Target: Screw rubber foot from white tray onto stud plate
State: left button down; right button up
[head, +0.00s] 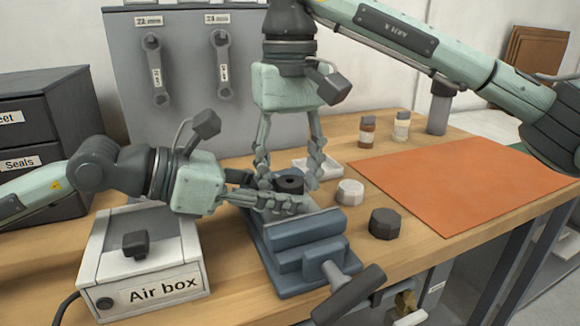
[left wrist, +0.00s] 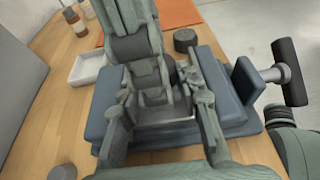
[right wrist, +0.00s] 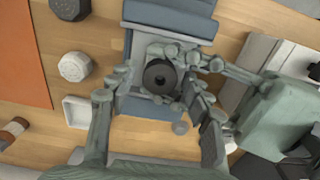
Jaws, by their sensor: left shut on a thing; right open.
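A black rubber foot (head: 289,184) with a centre hole sits at the back of the blue vise; it also shows in the right wrist view (right wrist: 160,76). My left gripper (head: 284,201) reaches in from the left, its fingers low on either side of a grey piece (left wrist: 160,108) that looks like the stud plate, below the foot. The plate is largely hidden by fingers and foot, and so is any stud. My right gripper (head: 289,168) points down from above, fingers spread wide around the foot without visible contact. The white tray (right wrist: 78,112) looks empty beside it.
The blue vise (head: 300,250) has its handle toward the front. A white round piece (head: 350,192) and a dark knob-like piece (head: 385,223) stand right of it. The Air box (head: 145,260) is close on the left. An orange mat (head: 465,180) lies clear at right.

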grip_shut()
jog(key=m, duration=0.3)
dwell(0.3)
jog(key=shift+o, duration=0.3)
grip_release()
jog(key=shift+r, duration=0.1)
